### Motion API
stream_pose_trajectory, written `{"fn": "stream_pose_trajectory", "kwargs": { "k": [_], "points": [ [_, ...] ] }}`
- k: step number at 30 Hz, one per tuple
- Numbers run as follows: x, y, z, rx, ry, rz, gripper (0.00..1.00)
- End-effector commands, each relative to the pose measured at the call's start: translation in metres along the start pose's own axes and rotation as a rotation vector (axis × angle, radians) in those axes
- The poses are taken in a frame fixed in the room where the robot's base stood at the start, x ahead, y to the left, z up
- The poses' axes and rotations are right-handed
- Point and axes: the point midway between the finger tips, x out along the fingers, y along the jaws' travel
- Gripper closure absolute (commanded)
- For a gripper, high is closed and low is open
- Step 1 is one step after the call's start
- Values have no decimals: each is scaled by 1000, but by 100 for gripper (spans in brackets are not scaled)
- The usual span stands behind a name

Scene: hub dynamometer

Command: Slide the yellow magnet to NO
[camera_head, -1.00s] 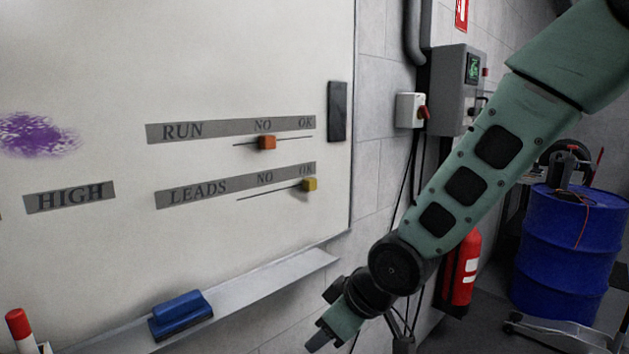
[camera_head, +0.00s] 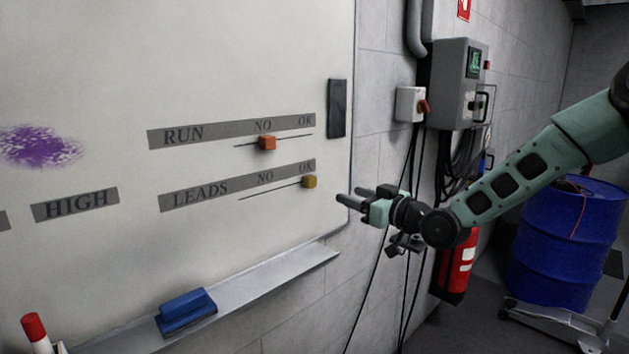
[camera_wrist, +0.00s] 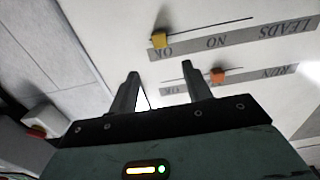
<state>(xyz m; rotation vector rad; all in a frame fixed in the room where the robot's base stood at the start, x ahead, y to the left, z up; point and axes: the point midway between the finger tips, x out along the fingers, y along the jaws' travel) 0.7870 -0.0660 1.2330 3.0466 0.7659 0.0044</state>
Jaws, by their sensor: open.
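The yellow magnet (camera_head: 309,182) sits at the right end of the thin line under the LEADS strip (camera_head: 240,185), below OK. NO is printed to its left on the same strip. In the wrist view the yellow magnet (camera_wrist: 159,40) shows beyond the fingertips, above the gap between them. My gripper (camera_head: 348,195) is open and empty, to the right of the magnet and apart from it, with its fingers pointing left. It also shows in the wrist view (camera_wrist: 160,72).
An orange magnet (camera_head: 267,143) sits below NO on the RUN line above. A dark block (camera_head: 337,109) is on the whiteboard's right edge. The tray (camera_head: 245,290) below holds a blue eraser (camera_head: 186,312). Cables and a red extinguisher (camera_head: 457,265) are to the right.

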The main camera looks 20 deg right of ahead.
Motion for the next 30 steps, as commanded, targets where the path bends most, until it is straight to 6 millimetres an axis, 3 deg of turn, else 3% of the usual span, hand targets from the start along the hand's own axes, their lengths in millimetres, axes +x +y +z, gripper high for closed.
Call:
{"fn": "stream_pose_trajectory", "kwargs": {
  "k": [12,18,24,30],
  "points": [
    [89,-1,-3,4,-1,-2,51],
    [121,0,-2,3,-1,-1,51],
    [136,0,0,2,-3,0,51],
    [139,0,1,0,-2,0,51]
  ]
}}
